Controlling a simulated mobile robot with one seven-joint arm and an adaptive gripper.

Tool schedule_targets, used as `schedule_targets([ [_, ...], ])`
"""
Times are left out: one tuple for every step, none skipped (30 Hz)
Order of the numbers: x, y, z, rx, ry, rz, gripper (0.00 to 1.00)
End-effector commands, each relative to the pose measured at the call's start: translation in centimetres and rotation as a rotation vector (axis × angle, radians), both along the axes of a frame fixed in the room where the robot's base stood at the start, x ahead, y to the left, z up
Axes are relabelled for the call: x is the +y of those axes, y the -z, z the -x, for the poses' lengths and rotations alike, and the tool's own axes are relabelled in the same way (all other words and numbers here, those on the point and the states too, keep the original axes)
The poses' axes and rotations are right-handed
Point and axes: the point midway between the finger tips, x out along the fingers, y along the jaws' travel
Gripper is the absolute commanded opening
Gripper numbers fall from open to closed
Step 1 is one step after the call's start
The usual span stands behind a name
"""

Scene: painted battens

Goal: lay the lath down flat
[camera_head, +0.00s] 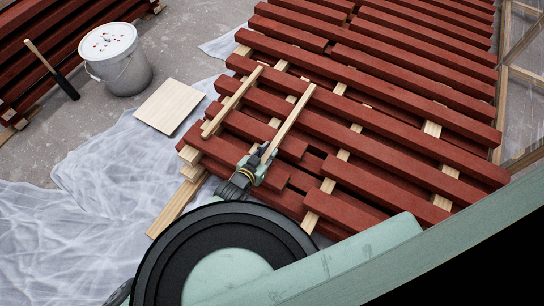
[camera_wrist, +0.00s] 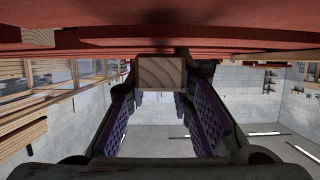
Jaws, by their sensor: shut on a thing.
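A pale wooden lath (camera_head: 294,117) runs from my gripper (camera_head: 262,160) up and to the right over the dark red battens (camera_head: 375,98). My gripper is shut on its near end. In the wrist view, the lath's square end grain (camera_wrist: 161,72) faces the camera between the purple-padded fingers (camera_wrist: 161,108), close to the red battens (camera_wrist: 230,37). I cannot tell whether the lath touches the battens along its length. Its far end looks free.
A second pale lath (camera_head: 231,103) lies across the battens, left of the held one. Plastic sheeting (camera_head: 90,195) covers the floor there.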

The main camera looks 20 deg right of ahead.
Motion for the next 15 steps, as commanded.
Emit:
schedule_targets([
  [0.00, 0.00, -0.07, -0.002, 0.001, 0.001, 0.00],
  [0.00, -0.09, -0.08, -0.001, 0.001, 0.002, 0.00],
  [-0.01, -0.16, -0.06, -0.001, 0.000, 0.002, 0.00],
  [-0.02, -0.17, -0.06, -0.001, 0.000, 0.002, 0.00],
  [-0.01, -0.17, -0.05, -0.001, 0.000, 0.002, 0.00],
  [-0.02, -0.16, -0.04, -0.001, 0.000, 0.002, 0.00],
  [-0.02, -0.13, -0.04, -0.001, 0.000, 0.002, 0.00],
  [-0.03, -0.05, -0.03, -0.001, 0.000, 0.002, 0.00],
  [-0.02, 0.11, -0.03, -0.001, 0.000, 0.002, 0.00],
  [-0.03, 0.23, -0.03, -0.001, 0.000, 0.002, 0.00],
  [-0.04, 0.33, -0.03, 0.000, 0.001, 0.002, 0.00],
  [-0.05, 0.45, -0.02, 0.000, 0.001, 0.002, 0.00],
  [-0.04, 0.54, -0.02, 0.000, 0.001, 0.002, 0.00],
  [-0.05, 0.63, -0.02, -0.001, 0.001, 0.003, 0.00],
  [-0.05, 0.75, -0.01, -0.001, 0.001, 0.003, 0.00],
])
